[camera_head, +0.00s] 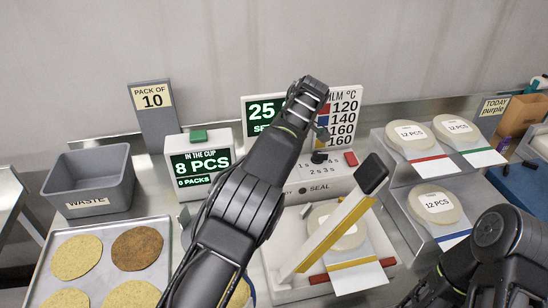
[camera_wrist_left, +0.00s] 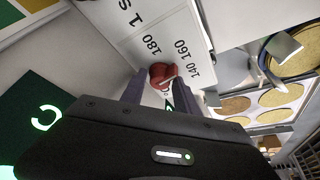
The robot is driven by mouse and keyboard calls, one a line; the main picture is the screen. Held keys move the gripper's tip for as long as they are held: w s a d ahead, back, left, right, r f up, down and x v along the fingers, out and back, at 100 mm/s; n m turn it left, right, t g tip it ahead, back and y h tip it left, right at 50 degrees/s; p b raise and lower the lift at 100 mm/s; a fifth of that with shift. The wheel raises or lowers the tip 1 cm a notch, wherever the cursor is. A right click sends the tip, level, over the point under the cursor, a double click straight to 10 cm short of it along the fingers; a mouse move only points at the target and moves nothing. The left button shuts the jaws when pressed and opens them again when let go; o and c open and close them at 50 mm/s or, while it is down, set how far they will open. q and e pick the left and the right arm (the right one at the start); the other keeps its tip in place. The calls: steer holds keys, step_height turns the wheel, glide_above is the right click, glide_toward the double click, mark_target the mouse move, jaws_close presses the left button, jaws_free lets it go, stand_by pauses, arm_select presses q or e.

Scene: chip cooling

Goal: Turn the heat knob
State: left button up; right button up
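The red heat knob (camera_wrist_left: 162,75) shows in the left wrist view on a white panel, with 140, 160 and 180 printed around it. The two fingers of my left gripper (camera_wrist_left: 160,92) stand on either side of it, close to its sides. I cannot tell whether they touch it. In the head view my left arm reaches up across the white sealer (camera_head: 324,178) marked SEAL and hides part of its panel, including the heat knob. The left fingertips are mostly hidden there. My right arm is at the lower right, with its gripper out of view.
A raised sealing lever (camera_head: 335,222) stands right of my left arm. A film chart (camera_head: 345,115) and a counter display reading 8 PCS (camera_head: 199,168) stand behind. Labelled packs (camera_head: 437,205) lie on the right. A waste bin (camera_head: 92,182) and a tray (camera_head: 107,229) of chips are left.

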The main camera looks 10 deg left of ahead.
arm_select(q)
steer(key=shift+o, duration=1.3)
steer(key=shift+r, duration=0.1)
